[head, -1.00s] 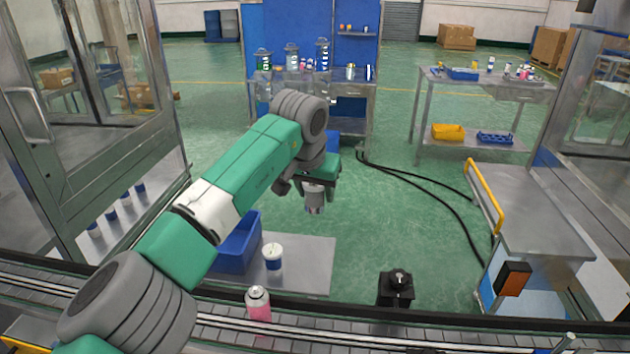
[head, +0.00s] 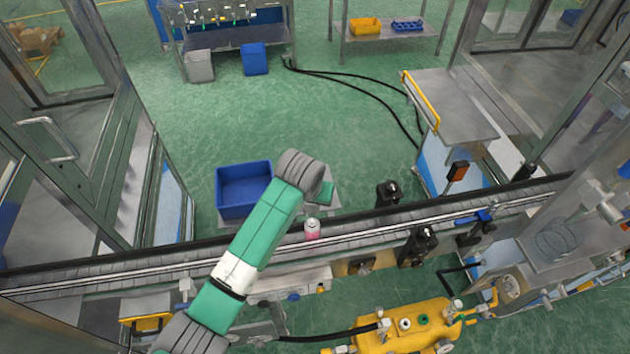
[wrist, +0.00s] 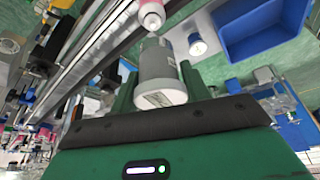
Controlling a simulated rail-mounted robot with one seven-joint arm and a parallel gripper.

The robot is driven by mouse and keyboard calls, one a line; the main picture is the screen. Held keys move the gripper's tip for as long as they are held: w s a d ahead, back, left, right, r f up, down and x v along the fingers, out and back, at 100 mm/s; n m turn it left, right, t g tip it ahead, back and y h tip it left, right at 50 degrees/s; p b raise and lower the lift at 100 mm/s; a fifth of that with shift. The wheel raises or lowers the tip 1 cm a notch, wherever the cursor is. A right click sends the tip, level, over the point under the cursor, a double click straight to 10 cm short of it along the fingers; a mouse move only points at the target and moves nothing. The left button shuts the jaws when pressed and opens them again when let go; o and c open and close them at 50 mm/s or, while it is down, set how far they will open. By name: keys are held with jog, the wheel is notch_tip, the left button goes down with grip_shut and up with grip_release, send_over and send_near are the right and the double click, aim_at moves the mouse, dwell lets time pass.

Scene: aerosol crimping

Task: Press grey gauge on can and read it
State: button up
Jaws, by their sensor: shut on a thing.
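A pink can (head: 312,232) with a pale top stands upright on the conveyor, just right of my forearm in the head view. It also shows at the top of the wrist view (wrist: 152,12). My gripper (wrist: 158,74) is shut on the grey gauge (wrist: 161,62), a grey cylinder with a pale ring and a small label at its near end. The can lies just beyond the gauge's far end in the wrist view; whether they touch is unclear. The gauge is hidden in the head view, and no reading shows.
The conveyor (head: 370,238) runs across the view, with black fixtures (head: 388,193) (head: 417,246) beside it. A blue bin (head: 222,196) stands behind it. A white-and-blue container (wrist: 197,44) is near the bin. A yellow tank (head: 420,322) is in front. Green floor behind is open.

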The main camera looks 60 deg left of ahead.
aim_at(313, 221)
jog(key=shift+w+f, duration=0.1)
jog(key=shift+f, duration=0.05)
jog(key=shift+f+b, duration=0.15)
jog(key=shift+b, duration=0.2)
notch_tip(313, 221, down, 4)
jog(key=b, duration=0.4)
jog(key=shift+r, duration=0.25)
jog(key=shift+f, duration=0.5)
jog(key=shift+p, duration=0.9)
jog(key=shift+f+b, duration=0.5)
jog(key=shift+f, duration=0.5)
dwell(0.9)
notch_tip(313, 221, up, 7)
jog(key=p, duration=0.7)
dwell(0.4)
